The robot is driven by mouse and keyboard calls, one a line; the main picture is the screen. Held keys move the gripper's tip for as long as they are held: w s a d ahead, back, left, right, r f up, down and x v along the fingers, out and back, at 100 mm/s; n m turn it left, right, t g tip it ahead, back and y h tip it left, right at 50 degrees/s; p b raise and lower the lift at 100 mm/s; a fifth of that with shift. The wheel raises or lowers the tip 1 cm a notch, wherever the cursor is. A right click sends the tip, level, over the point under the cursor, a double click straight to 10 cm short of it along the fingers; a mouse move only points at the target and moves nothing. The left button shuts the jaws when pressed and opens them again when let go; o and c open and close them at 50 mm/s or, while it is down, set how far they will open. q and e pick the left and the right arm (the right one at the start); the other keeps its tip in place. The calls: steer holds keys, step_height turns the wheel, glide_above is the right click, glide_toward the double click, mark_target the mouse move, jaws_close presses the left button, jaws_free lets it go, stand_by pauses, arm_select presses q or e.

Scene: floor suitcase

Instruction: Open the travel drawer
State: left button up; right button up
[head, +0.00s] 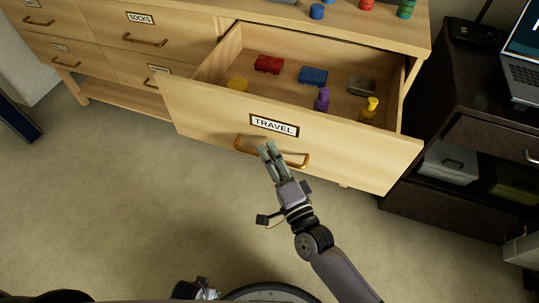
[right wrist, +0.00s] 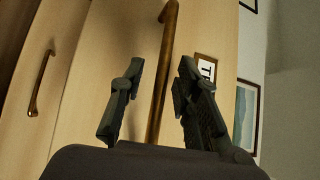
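The travel drawer (head: 215,118), with a framed TRAVEL label (head: 274,125), is pulled well out of the wooden dresser, its inside showing. Its brass handle (head: 298,162) runs across the front below the label. My right gripper (head: 266,150) is at the left-middle part of this handle. In the right wrist view the handle (right wrist: 160,90) passes between the two fingers of the right gripper (right wrist: 155,90), with visible gaps on both sides. The fingers are apart. A grey mechanical part of mine shows at the bottom edge of the head view, perhaps the left gripper; its fingers cannot be made out.
The drawer holds a red box (head: 268,64), a blue box (head: 313,76), a purple bottle (head: 322,100), a yellow bottle (head: 369,108) and other small things. A dark desk (head: 455,110) with a laptop (head: 525,70) stands at right. Carpet (head: 130,190) in front is clear.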

arm_select(q)
steer(key=shift+w+a, duration=0.15)
arm_select(e)
steer(key=v, duration=1.1)
steer(key=shift+s+d, duration=0.25)
steer(key=shift+s, duration=0.1)
steer(key=shift+f, duration=0.15)
